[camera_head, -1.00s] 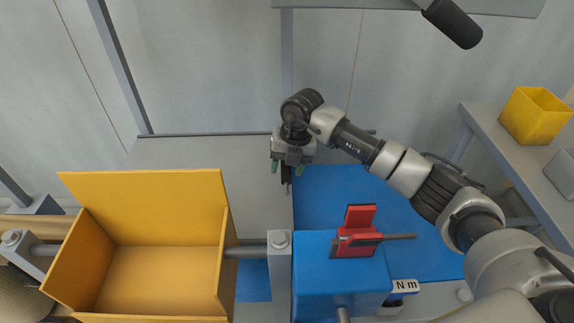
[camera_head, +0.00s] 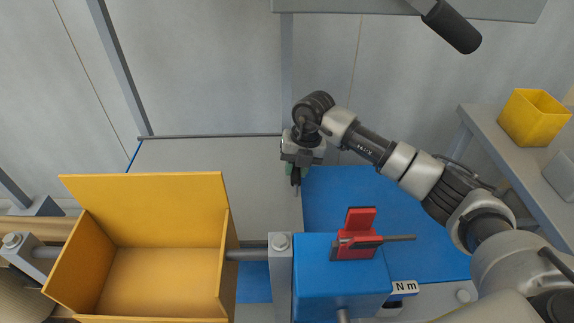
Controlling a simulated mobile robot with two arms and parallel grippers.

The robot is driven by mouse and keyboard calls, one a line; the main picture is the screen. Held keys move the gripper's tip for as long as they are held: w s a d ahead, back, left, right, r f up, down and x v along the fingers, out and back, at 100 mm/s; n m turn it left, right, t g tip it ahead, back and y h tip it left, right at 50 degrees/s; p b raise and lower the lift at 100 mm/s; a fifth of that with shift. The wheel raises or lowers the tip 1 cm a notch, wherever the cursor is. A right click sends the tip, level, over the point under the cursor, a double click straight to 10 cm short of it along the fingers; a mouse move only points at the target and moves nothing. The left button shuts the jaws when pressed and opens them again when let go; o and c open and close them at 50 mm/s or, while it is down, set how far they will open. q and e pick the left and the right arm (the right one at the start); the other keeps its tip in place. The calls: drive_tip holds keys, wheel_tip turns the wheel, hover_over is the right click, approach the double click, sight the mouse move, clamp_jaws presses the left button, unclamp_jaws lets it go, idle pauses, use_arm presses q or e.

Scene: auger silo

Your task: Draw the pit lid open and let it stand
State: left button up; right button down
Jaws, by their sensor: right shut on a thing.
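A flat grey panel (camera_head: 215,155), which looks like the pit lid, lies behind the yellow hopper with a blue surface (camera_head: 400,215) to its right. My right gripper (camera_head: 296,186) points down at the panel's right edge and is shut on it or on a grip there. The exact contact is hidden by the gripper and too small to tell. A thin blue strip shows along the panel's far left edge. My left gripper is not in view.
An open yellow hopper (camera_head: 165,205) stands at the front left. A blue box (camera_head: 325,280) with a red lever switch (camera_head: 357,240) stands at front centre. A grey bench (camera_head: 500,150) with a yellow bin (camera_head: 533,118) is at the right.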

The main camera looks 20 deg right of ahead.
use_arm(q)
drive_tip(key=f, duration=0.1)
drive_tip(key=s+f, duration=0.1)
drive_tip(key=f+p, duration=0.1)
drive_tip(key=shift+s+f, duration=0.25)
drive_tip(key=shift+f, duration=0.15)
use_arm(e)
drive_tip(key=s+d, duration=0.3)
drive_tip(key=d, duration=0.8)
drive_tip(key=s+d, duration=0.3)
drive_tip(key=d, duration=0.9)
drive_tip(key=s+d, duration=0.4)
drive_tip(key=d, duration=0.7)
drive_tip(key=shift+d, duration=0.4)
drive_tip(key=shift+r, duration=0.1)
drive_tip(key=c, duration=0.9)
unclamp_jaws()
drive_tip(key=shift+a, duration=0.1)
